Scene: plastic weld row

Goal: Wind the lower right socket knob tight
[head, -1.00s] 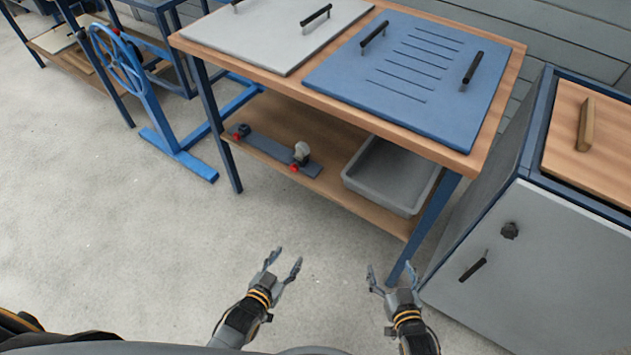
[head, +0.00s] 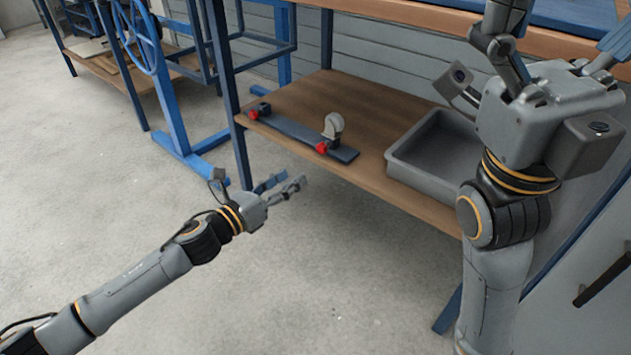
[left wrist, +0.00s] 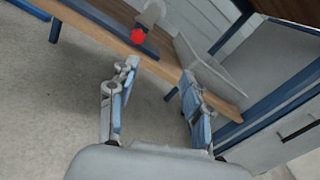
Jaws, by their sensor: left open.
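A dark strip (head: 300,138) lies on the lower wooden shelf with a socket near each end. The right socket has a red knob (head: 322,147) on its front and a pale rounded piece (head: 334,124) standing above it. The knob also shows in the left wrist view (left wrist: 138,36). The left socket has another red knob (head: 254,115). My left gripper (head: 290,183) is open and empty, in front of and below the shelf edge, apart from the knob. My right gripper (head: 562,52) is raised near the camera, its fingers spread and partly cut off by the frame.
A grey tray (head: 440,150) stands on the shelf (head: 370,182) to the right of the strip. A blue table leg (head: 228,95) stands at the shelf's left end. The tabletop (head: 440,18) overhangs the shelf. The floor in front is clear.

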